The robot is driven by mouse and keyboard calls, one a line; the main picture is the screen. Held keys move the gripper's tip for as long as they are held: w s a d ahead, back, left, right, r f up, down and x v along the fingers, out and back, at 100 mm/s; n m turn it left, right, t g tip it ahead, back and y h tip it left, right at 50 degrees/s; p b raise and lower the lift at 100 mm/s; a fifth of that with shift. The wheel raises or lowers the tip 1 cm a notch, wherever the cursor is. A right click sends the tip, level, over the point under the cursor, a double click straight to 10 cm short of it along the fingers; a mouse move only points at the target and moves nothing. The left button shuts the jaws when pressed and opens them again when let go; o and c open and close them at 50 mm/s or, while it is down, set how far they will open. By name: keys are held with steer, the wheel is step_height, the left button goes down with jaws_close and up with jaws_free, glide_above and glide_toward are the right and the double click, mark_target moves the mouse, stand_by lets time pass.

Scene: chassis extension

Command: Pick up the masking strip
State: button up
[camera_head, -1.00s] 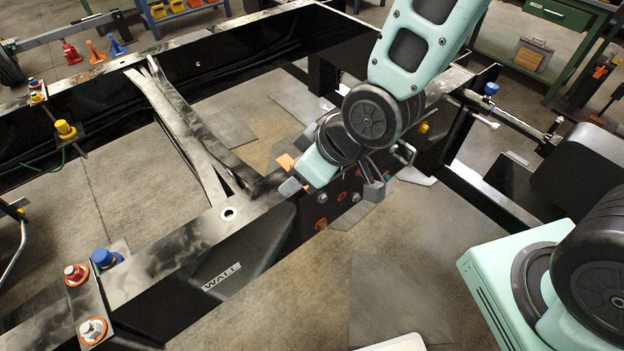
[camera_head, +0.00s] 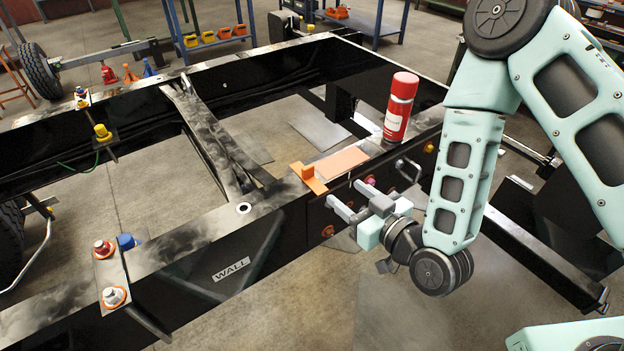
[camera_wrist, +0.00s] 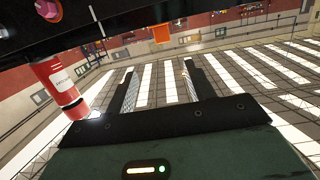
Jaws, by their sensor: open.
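A flat salmon-coloured strip (camera_head: 342,163), which looks like the masking strip, lies on top of the black chassis rail (camera_head: 190,240). An orange T-shaped piece (camera_head: 310,178) stands at its left end. My gripper (camera_head: 354,198) is open and empty, in front of the rail's near side face and lower than the strip. Its two fingers point toward the rail. In the wrist view my gripper's fingers (camera_wrist: 160,70) are apart with nothing between them. The orange piece also shows there (camera_wrist: 161,34). I cannot make out the strip in the wrist view.
A red spray can (camera_head: 399,108) stands on the rail just right of the strip; it also shows in the wrist view (camera_wrist: 58,86). A metal handle (camera_head: 408,170) and several bolts stick out of the rail's side near my gripper. Open floor lies in front.

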mark_target(310, 168)
steer(key=b+x, duration=0.8)
steer(key=x, duration=0.2)
steer(key=shift+r, duration=0.1)
steer(key=shift+s+a+p+x, duration=0.15)
steer(key=shift+p+x, duration=0.35)
steer(key=shift+x, duration=1.05)
steer(key=shift+s+a+p+x, duration=0.15)
steer(key=shift+p+x, duration=0.3)
steer(key=shift+x, duration=1.05)
steer(key=shift+w, duration=0.1)
steer(key=c, duration=1)
